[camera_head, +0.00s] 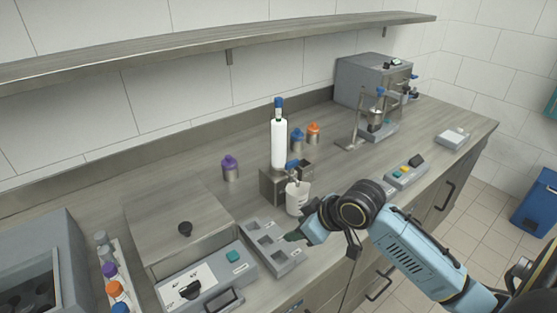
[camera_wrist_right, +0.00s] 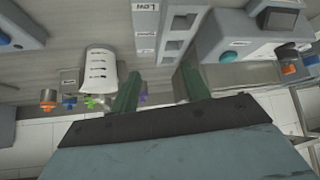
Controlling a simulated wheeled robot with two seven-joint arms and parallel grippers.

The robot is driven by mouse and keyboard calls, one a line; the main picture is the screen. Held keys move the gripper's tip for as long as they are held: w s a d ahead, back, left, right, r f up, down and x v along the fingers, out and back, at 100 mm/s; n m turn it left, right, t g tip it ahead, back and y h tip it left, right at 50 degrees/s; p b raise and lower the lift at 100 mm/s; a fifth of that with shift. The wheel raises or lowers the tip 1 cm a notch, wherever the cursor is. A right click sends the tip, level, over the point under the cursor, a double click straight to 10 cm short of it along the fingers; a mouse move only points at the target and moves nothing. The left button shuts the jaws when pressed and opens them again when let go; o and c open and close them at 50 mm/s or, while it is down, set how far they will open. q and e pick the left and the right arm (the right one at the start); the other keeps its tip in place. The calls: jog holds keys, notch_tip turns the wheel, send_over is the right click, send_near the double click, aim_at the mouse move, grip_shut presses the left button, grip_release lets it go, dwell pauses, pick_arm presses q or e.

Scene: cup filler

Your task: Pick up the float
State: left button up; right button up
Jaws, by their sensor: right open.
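I cannot pick out the float with certainty in either view. A grey tray (camera_head: 285,262) with square compartments lies at the front of the counter; it also shows in the wrist view (camera_wrist_right: 146,28), with a "LOW" label. My right gripper (camera_head: 293,237) is over the tray's right side. In the wrist view its two green fingers (camera_wrist_right: 157,88) are apart, with no held object visible between them. A white cup (camera_head: 297,197) with dark marks stands behind the gripper, under the dispenser, and shows left of the fingers in the wrist view (camera_wrist_right: 98,70). My left gripper is not in view.
The dispenser (camera_head: 279,140) is a tall white bottle on a metal stand. A purple-capped bottle (camera_head: 230,168) stands to its left, blue-capped (camera_head: 297,140) and orange-capped (camera_head: 313,134) ones to its right. A control box (camera_head: 240,262) adjoins the tray. A shelf (camera_head: 200,48) runs above.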

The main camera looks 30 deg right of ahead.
jog(key=w+d+r+t, duration=0.3)
jog(key=w+d+r, duration=0.45)
jog(key=r, duration=0.35)
jog(key=t+y, duration=0.2)
send_near(282, 104)
jog(key=shift+m, duration=0.3)
jog(key=p+x, duration=0.1)
jog(key=x, duration=0.4)
jog(key=shift+w+a, duration=0.15)
jog(key=shift+a, duration=0.15)
jog(key=shift+d+p+x, duration=0.15)
jog(key=shift+p+x, duration=0.1)
jog(key=shift+x, duration=1.2)
jog(key=shift+d+p+x, duration=0.15)
jog(key=shift+p+x, duration=0.1)
jog(key=shift+x, duration=1.25)
grip_shut()
